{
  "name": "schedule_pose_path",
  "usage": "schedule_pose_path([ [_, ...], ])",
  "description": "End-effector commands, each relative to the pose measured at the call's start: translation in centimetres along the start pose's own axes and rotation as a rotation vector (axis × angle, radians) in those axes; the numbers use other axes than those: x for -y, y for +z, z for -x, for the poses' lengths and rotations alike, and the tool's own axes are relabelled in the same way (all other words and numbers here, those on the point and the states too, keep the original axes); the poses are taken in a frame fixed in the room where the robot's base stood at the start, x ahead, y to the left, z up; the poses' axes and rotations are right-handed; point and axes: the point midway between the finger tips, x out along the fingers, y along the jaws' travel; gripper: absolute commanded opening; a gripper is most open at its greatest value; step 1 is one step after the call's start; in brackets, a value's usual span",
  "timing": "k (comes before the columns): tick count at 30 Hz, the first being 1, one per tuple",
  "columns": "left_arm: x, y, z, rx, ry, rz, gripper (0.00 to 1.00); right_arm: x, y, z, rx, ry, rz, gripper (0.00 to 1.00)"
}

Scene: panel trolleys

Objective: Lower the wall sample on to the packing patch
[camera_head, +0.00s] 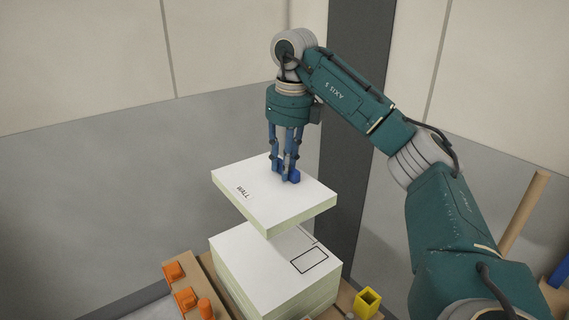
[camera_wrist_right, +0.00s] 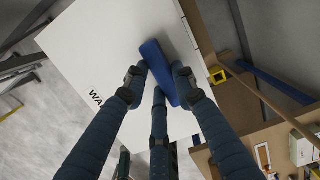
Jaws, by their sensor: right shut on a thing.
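The wall sample (camera_head: 232,192) is a flat white panel with pale green edges and the word WALL on top. My right gripper (camera_head: 287,178) points down and is shut on the blue grip block (camera_head: 294,175) on the panel's top. The panel hangs roughly level above a stack of white panels (camera_head: 245,272), with a visible gap at the right. A black-outlined rectangle (camera_head: 309,260) shows on the stack's top; I cannot tell whether this is the packing patch. The right wrist view shows the fingers (camera_wrist_right: 163,85) around the block (camera_wrist_right: 157,65) and the panel (camera_wrist_right: 90,45). My left gripper is out of view.
Orange blocks (camera_head: 186,299) stand on wood left of the stack. A yellow square tube (camera_head: 367,303) stands at its right front. A wooden pole (camera_head: 524,215) leans at the far right. A wall and dark column (camera_head: 355,140) rise behind.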

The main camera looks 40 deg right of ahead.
Motion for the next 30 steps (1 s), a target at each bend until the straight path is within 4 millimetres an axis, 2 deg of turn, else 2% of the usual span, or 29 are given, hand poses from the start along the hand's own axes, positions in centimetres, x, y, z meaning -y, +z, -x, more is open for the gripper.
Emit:
schedule_pose_path([
  [1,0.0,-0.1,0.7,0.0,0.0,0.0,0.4,0.0,0.1,0.8,0.002,0.001,0.0,0.0],
  [15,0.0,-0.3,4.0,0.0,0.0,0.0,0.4,0.0,0.5,3.5,0.002,0.001,0.0,0.0],
  [26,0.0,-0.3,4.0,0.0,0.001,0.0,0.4,0.0,0.5,3.6,0.002,0.001,0.001,0.0],
  [30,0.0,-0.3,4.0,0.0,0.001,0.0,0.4,-0.7,0.4,3.4,0.002,0.008,0.064,0.0],
])
